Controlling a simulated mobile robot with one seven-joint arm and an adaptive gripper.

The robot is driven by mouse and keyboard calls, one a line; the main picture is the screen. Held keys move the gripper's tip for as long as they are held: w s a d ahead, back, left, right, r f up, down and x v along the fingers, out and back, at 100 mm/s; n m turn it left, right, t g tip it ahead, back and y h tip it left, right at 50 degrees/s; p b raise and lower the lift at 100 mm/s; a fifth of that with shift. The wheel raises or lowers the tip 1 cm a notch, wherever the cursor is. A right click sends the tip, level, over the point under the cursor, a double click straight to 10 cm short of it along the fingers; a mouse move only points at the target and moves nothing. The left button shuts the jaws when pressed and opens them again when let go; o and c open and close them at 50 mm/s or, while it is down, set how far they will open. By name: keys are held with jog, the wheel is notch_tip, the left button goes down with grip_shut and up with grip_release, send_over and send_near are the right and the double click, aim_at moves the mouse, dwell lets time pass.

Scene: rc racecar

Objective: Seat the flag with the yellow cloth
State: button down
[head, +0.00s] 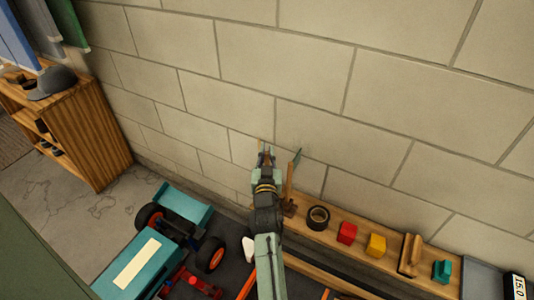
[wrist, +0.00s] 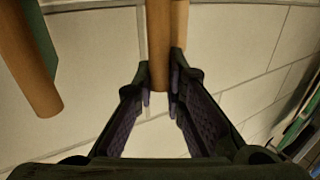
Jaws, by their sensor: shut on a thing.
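My gripper (head: 265,160) is raised in front of the block wall in the head view. In the wrist view my gripper (wrist: 159,85) is shut on a wooden flag pole (wrist: 158,40), near the pole's lower end. A tan-yellow strip (wrist: 180,22) lies along the pole's right side and looks like its cloth seen edge-on. The rest of this flag is cut off or hidden. Another flag with green cloth (head: 296,157) stands upright on a wooden ledge, just right of my gripper. Its pole also shows at the left of the wrist view (wrist: 27,65).
The wooden ledge (head: 330,240) holds a black tape roll (head: 318,217), a red block (head: 347,232), a yellow block (head: 376,245), a wooden tool (head: 410,255) and a teal piece (head: 441,271). A teal racecar (head: 135,268) lies lower left. A wooden shelf (head: 85,135) stands left.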

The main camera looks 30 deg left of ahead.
jog(key=shift+f, duration=0.4)
jog(key=c, duration=1.6)
grip_release()
jog(key=shift+r, duration=0.1)
jog(key=shift+o, duration=0.2)
jog(key=v, duration=0.7)
jog(key=shift+s+d, duration=0.15)
jog(key=shift+s, duration=0.1)
